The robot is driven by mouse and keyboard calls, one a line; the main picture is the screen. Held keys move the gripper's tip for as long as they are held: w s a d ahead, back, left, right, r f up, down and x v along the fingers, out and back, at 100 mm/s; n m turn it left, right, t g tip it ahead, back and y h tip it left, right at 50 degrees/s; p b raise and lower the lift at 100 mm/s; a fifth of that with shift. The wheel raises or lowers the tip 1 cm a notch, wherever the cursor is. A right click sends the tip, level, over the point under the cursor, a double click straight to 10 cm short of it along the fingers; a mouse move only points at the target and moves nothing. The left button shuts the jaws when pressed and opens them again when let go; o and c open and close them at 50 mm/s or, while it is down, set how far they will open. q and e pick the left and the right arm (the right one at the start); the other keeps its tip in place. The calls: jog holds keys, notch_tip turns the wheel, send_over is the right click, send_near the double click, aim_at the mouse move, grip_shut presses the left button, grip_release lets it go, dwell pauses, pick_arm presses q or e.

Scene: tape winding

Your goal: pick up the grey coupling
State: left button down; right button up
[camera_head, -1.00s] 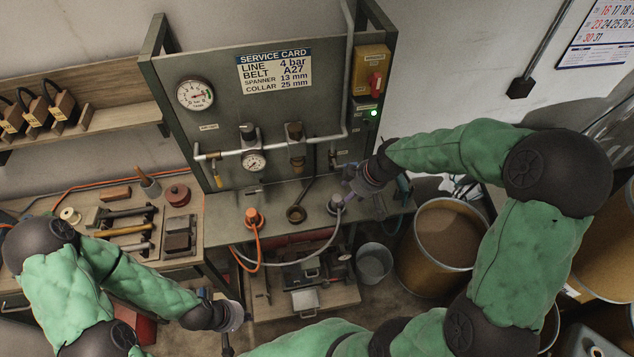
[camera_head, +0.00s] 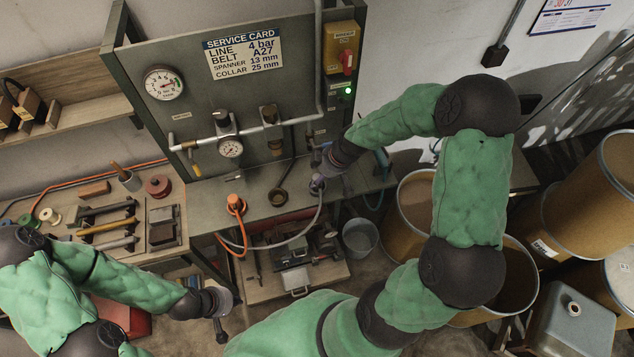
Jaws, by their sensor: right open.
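The grey coupling (camera_head: 317,184) sits upright on the bench shelf below the panel, with a grey hose (camera_head: 304,234) looping down from it. My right gripper (camera_head: 320,163) is open, just above and behind the coupling in the picture. The gap between its fingers and the coupling is too small to judge. My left gripper (camera_head: 221,316) hangs low at the front left, far from the coupling, and its fingers are too small to read.
An orange coupling (camera_head: 235,204) with an orange hose stands to the left. A ring-ended spanner (camera_head: 279,196) lies between the couplings. The panel (camera_head: 190,100) with pipe and gauges rises behind. A bucket (camera_head: 360,238) and drums stand to the right.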

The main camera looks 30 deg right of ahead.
jog(key=shift+x, duration=1.05)
grip_shut()
jog(key=shift+r, duration=0.2)
